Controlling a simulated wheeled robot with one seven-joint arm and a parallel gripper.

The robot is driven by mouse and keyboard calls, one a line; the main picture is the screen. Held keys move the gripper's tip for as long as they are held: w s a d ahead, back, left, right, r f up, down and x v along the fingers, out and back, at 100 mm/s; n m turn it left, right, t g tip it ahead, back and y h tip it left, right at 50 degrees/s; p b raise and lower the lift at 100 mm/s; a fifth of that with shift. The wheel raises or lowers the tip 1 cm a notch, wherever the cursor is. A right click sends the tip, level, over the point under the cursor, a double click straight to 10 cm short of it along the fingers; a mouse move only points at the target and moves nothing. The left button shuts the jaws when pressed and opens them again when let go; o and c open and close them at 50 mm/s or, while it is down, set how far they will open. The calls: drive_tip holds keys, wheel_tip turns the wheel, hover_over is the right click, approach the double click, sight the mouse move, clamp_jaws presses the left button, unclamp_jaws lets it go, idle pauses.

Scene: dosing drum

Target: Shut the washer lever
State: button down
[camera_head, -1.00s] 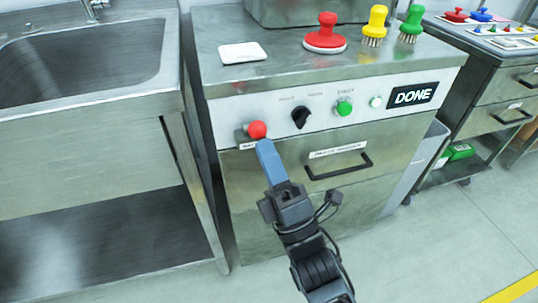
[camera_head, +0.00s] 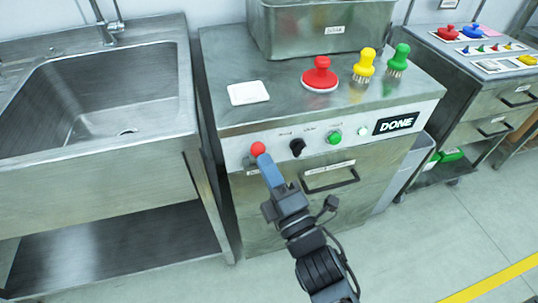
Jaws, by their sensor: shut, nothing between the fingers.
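The washer lever shows as a red ball knob (camera_head: 257,148) at the left end of the white control panel on the steel washer cabinet (camera_head: 235,210). My gripper (camera_head: 264,160) is shut and empty, its blue fingers pointing up at the knob from just below. The fingertips look close to or touching the knob; I cannot tell which. The lever's arm behind the knob is mostly hidden. The panel also carries a black dial (camera_head: 297,147), a green button (camera_head: 334,137), a pale round light (camera_head: 362,131) and a black display (camera_head: 396,123) reading DONE.
A drawer handle (camera_head: 330,182) sticks out below the panel. A red-handled tool (camera_head: 320,75), yellow brush (camera_head: 364,65), green brush (camera_head: 398,60), white pad (camera_head: 248,93) and steel bin (camera_head: 320,30) stand on top.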

sight(263, 146)
drive_tip(key=shift+w+a+r+g+h+p, duration=0.2)
drive_tip(key=shift+w+r+g+h+p, duration=0.35)
drive_tip(key=shift+p, duration=1)
drive_tip(key=shift+r+g, duration=0.15)
drive_tip(key=shift+g, duration=0.1)
drive_tip(key=shift+w+r+p, duration=0.5)
drive_tip(key=shift+p, duration=0.75)
drive_tip(key=shift+w+a+r+p, duration=0.3)
drive_tip(key=shift+w+r, duration=0.1)
drive_tip(key=shift+w, duration=0.35)
drive_tip(key=shift+w+r, duration=0.2)
drive_tip(key=shift+r, duration=0.1)
